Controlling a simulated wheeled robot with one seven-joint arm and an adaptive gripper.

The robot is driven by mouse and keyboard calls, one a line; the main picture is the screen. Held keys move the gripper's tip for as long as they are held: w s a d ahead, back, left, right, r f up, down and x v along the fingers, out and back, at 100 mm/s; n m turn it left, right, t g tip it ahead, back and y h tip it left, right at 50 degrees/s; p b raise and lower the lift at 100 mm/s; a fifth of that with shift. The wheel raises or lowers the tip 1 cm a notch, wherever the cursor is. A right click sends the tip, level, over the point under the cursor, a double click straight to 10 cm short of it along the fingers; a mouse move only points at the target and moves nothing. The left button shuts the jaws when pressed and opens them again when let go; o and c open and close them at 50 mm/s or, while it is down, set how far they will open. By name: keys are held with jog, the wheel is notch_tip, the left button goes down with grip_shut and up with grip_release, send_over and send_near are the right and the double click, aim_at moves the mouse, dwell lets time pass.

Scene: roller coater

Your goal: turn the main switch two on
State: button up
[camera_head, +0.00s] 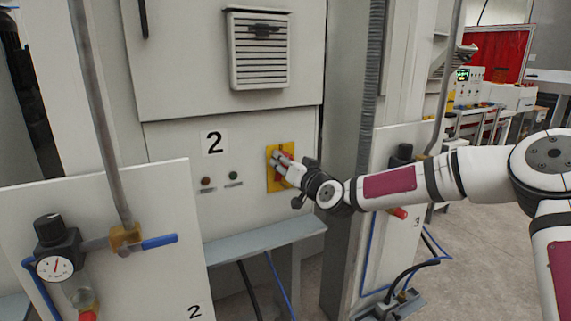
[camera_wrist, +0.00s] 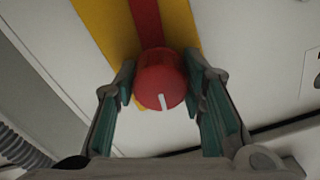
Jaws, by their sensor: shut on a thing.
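In the wrist view the yellow plate (camera_wrist: 184,25) has a red band running up from the knob. The white mark points down in that picture. My gripper (camera_head: 284,166) is at the plate in the head view and hides much of the knob. In the wrist view my gripper (camera_wrist: 159,77) has its teal-padded fingers on both sides of the knob, shut on it.
A grey ledge (camera_head: 262,241) juts out below. A pressure gauge (camera_head: 54,268) and a blue-handled valve (camera_head: 160,241) stand at the left front. A vertical ribbed conduit (camera_head: 371,80) is right of the cabinet.

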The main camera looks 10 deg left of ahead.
jog(key=m, duration=0.4)
jog(key=shift+m, duration=0.3)
jog(key=m, duration=0.3)
jog(key=shift+m+b, duration=0.3)
jog(key=m, duration=0.4)
jog(key=shift+r, duration=0.1)
jog(key=shift+m, duration=1.8)
jog(key=o, duration=1.1)
jog(key=shift+o, duration=0.2)
jog(key=v, duration=1.2)
